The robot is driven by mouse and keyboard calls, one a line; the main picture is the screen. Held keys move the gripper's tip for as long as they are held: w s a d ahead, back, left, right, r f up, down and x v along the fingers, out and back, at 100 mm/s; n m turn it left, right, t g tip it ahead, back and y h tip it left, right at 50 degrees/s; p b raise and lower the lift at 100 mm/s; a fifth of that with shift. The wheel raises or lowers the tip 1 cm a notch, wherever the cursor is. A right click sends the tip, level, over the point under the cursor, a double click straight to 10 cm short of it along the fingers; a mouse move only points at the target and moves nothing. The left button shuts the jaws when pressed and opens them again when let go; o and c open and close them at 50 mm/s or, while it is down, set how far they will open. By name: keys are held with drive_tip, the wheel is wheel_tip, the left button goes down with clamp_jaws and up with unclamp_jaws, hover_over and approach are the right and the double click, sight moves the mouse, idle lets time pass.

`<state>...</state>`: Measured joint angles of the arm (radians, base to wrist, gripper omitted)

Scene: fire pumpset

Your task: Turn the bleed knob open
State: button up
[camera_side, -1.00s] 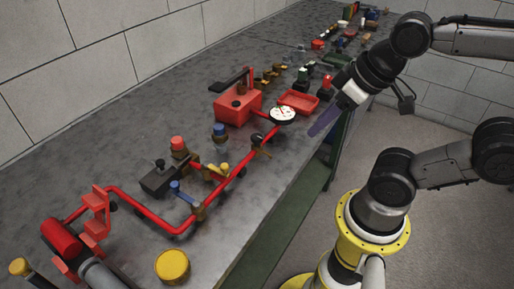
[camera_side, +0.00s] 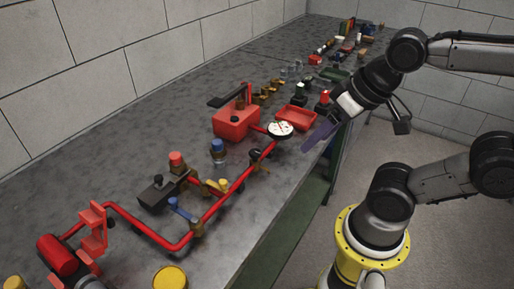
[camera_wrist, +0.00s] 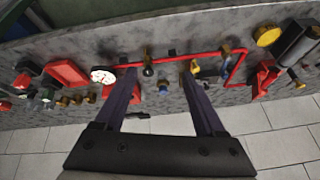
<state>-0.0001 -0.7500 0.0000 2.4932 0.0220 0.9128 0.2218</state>
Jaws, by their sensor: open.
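A red pipe (camera_side: 217,207) runs along the bench with several valves and knobs on it. A small dark knob (camera_side: 255,154) sits on the pipe just before the white dial gauge (camera_side: 281,128); it may be the bleed knob, but I cannot be sure. It seems to show in the wrist view as a dark knob (camera_wrist: 148,70) under a brass fitting. My gripper (camera_side: 308,147) hangs over the bench's right edge, right of the gauge. In the wrist view my gripper (camera_wrist: 158,74) is open and empty, its two purple fingers framing the dark knob from a distance.
A red box with a lever (camera_side: 236,122) stands behind the gauge, and a red tray (camera_side: 296,118) lies beyond it. A blue-topped knob (camera_side: 218,146), a red-topped valve (camera_side: 177,161) and a yellow cap (camera_side: 170,278) stand nearer.

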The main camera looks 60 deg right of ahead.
wheel_tip(320, 180, up, 2)
drive_tip(key=w+a+m+y, duration=0.1)
drive_tip(key=w+m, duration=0.2)
drive_tip(key=m, duration=0.5)
drive_tip(key=m+g+y, duration=0.2)
drive_tip(key=m, duration=1.4)
hover_over(256, 151)
drive_tip(key=s+d, duration=0.4)
wheel_tip(256, 151, down, 4)
drive_tip(key=x, duration=1.3)
drive_tip(key=shift+s+a, duration=0.1)
drive_tip(key=shift+s, duration=0.15)
drive_tip(key=shift+c, duration=0.4)
clamp_jaws()
